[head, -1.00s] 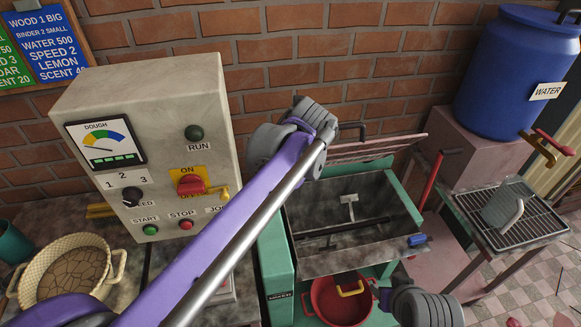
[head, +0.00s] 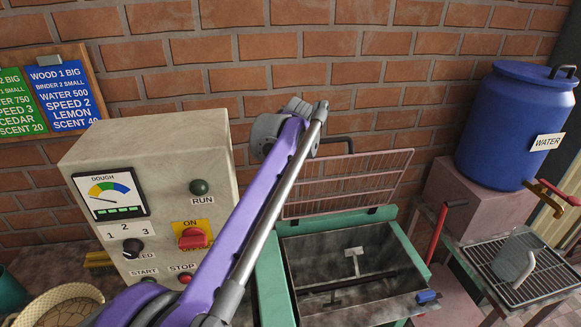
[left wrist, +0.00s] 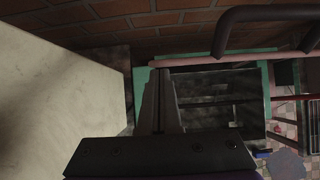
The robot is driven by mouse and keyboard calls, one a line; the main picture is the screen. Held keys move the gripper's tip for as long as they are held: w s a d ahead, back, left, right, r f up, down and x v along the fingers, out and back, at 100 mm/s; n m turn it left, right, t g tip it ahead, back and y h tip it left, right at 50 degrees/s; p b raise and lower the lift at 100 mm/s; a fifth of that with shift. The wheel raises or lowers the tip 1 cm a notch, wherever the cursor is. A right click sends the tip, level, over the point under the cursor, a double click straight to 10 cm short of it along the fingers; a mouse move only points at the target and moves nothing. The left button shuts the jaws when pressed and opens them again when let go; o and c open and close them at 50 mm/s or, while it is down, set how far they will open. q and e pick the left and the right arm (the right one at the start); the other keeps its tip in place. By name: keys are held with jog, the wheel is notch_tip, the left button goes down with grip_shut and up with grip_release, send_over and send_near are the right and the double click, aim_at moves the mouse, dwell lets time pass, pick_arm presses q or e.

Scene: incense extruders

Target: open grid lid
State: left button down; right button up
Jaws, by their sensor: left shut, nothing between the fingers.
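The wire grid lid (head: 350,182) stands raised, nearly upright, along the back edge of the green mixer trough (head: 355,268), close to the brick wall. Its dark handle (head: 336,142) is at the top. The trough is uncovered, with a paddle shaft inside. My left arm crosses the head view, with its wrist just left of the lid's upper left corner. My left gripper (left wrist: 160,92) shows in the left wrist view, shut and empty, with the dark handle (left wrist: 265,13) apart to its right. Its fingers are hidden in the head view. My right gripper is out of view.
The control box (head: 150,205) stands left of the trough, beneath my left arm. At the right are a blue water barrel (head: 515,125) and a wire rack (head: 535,285) with a grey-green jug (head: 512,258). The brick wall is close behind the lid.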

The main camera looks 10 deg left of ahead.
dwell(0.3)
pick_arm(q)
jog(key=v, duration=1)
jog(key=s+a+f+n, duration=0.3)
jog(key=s+f+n, duration=0.6)
jog(key=s+n, duration=0.1)
jog(key=s+a+f+n+h, duration=0.1)
jog(key=s+a+f+n, duration=0.3)
jog(key=s+f+n, duration=0.6)
jog(key=s+a+f+n+h, duration=0.1)
jog(key=s+a+f+n, duration=0.2)
jog(key=s+f+n, duration=0.6)
jog(key=s+n, duration=0.2)
jog(key=n, duration=0.1)
jog(key=shift+a+f, duration=0.25)
jog(key=shift+a, duration=0.15)
